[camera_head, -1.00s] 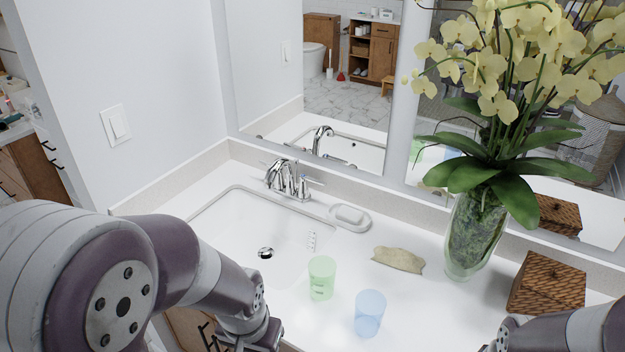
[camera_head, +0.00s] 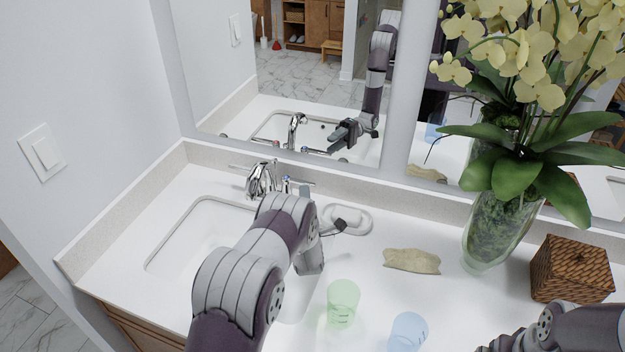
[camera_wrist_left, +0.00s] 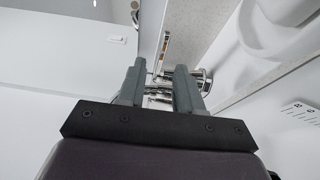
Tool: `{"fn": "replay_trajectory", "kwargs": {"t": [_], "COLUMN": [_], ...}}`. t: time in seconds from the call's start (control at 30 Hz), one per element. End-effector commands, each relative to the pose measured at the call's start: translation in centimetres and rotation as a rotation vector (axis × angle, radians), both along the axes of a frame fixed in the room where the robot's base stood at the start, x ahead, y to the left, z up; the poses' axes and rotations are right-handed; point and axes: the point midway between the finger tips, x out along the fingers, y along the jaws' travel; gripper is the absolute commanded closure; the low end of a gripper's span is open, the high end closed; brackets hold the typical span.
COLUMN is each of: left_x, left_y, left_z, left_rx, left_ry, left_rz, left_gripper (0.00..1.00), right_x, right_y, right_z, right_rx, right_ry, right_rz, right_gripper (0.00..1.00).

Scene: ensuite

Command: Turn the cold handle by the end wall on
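The chrome faucet (camera_head: 262,180) stands at the back of the sink, beside the end wall at left. One lever handle (camera_head: 240,167) points left towards that wall; another handle (camera_head: 300,183) is right of the spout. A blue mark shows near the right handle; I cannot read the left one's mark. In the left wrist view my left gripper (camera_wrist_left: 158,70) is open, its fingers apart, with chrome faucet parts (camera_wrist_left: 160,98) showing between and beyond them. Contact cannot be told. My right gripper is not in view.
A white soap dish (camera_head: 350,220) lies right of the faucet. A green cup (camera_head: 342,303), a blue cup (camera_head: 408,332), a beige cloth-like item (camera_head: 411,261), an orchid vase (camera_head: 490,232) and a woven box (camera_head: 572,270) stand on the counter. The mirror (camera_head: 300,75) rises behind.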

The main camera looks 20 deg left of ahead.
Motion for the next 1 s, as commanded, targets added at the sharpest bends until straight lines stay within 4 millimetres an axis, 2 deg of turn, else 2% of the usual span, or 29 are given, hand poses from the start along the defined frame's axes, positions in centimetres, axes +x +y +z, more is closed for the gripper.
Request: {"fn": "replay_trajectory", "kwargs": {"t": [0.1, 0.23, 0.53, 0.57, 0.6, 0.67, 1.0], "left_x": [2.2, 3.8, 4.4, 4.4, 4.4, 4.4, 4.5], "left_y": [1.1, 1.8, 2.0, 2.0, 2.0, 2.0, 2.0], "left_z": [0.3, 0.2, 0.1, 0.1, 0.2, 0.2, 0.2], "left_rx": [0.000, 0.001, 0.001, 0.001, 0.002, 0.002, 0.002], "left_ry": [-0.001, 0.000, 0.002, 0.002, 0.002, 0.002, 0.001], "left_rz": [0.000, -0.002, -0.003, -0.003, -0.003, -0.003, -0.003], "left_gripper": [0.65, 0.65, 0.65, 0.68, 0.81, 1.00, 1.00], "right_x": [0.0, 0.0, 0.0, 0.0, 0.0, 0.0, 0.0], "right_y": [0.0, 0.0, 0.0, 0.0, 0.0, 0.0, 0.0], "right_z": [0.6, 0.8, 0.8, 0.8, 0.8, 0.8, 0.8], "right_rx": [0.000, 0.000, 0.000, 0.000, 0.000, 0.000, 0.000], "right_ry": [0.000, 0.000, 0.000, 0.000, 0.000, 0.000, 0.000], "right_rz": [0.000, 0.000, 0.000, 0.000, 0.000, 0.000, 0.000], "right_gripper": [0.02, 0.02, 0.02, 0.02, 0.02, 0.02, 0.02]}}
